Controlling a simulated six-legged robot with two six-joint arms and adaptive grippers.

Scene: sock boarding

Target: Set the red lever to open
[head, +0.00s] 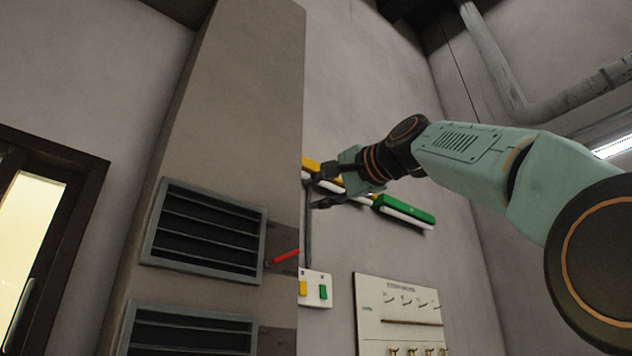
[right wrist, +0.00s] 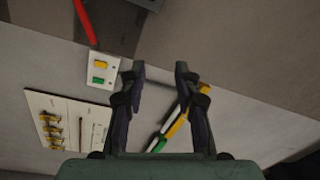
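The red lever (head: 284,257) sticks out from the side of the grey-brown column, beside the upper vent, and slants up to the right. It also shows at the top left of the right wrist view (right wrist: 85,22). My right gripper (head: 320,189) is above and to the right of the lever, apart from it. In the right wrist view its two fingers (right wrist: 158,68) are spread with nothing between them, so it is open and empty. My left gripper is not in view.
A switch plate (head: 315,289) with yellow and green switches is right of the lever. Yellow and green bars (head: 404,208) with white tubes are on the wall behind my right gripper. A panel with hooks (head: 399,318) is lower right. Vents (head: 205,228) are on the column.

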